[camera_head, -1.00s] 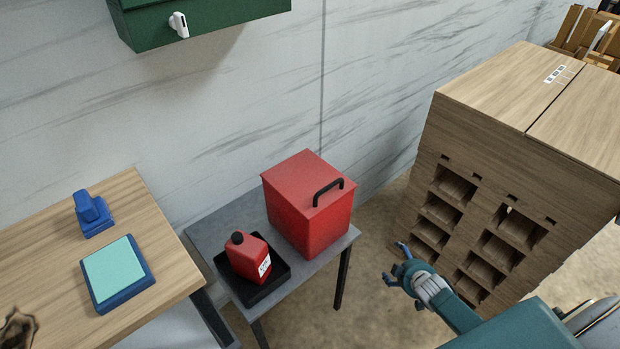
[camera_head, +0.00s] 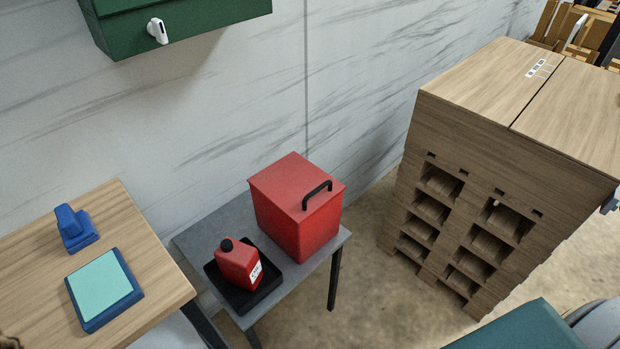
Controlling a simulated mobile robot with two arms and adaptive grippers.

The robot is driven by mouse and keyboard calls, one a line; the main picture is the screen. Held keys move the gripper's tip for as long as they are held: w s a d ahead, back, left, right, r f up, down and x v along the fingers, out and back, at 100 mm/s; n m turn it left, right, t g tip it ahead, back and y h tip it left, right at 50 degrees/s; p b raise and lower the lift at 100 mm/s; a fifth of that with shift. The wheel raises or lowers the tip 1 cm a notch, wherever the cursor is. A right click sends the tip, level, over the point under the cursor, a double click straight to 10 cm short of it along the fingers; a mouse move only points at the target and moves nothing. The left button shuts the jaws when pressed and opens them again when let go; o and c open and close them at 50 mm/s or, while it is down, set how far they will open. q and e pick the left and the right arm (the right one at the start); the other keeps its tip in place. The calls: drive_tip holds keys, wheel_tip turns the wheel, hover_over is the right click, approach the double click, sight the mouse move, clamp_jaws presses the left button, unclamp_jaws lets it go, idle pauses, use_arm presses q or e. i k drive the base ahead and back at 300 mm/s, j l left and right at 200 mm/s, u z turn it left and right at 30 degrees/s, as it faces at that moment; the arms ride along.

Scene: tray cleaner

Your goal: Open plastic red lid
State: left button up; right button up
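The red plastic box (camera_head: 297,232) stands on a small grey table beside the wall. Its red lid (camera_head: 287,177) lies flat on top and is closed. A black bar handle (camera_head: 317,194) sits on the lid toward its right side. Neither of my grippers can be made out in the head view, and nothing touches the lid or handle.
A red bottle (camera_head: 238,264) stands in a black tray (camera_head: 213,279) on the grey table (camera_head: 191,235). A wooden table (camera_head: 131,220) with a blue-rimmed pad (camera_head: 104,290) is at left. A tall wooden cabinet (camera_head: 463,139) stands at right. Floor shows between.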

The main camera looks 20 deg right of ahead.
sight(296, 186)
drive_tip(key=i+j+z, duration=0.1)
drive_tip(key=z, duration=0.25)
drive_tip(key=i+j+z, duration=0.1)
drive_tip(key=z, duration=0.25)
drive_tip(key=i, duration=0.05)
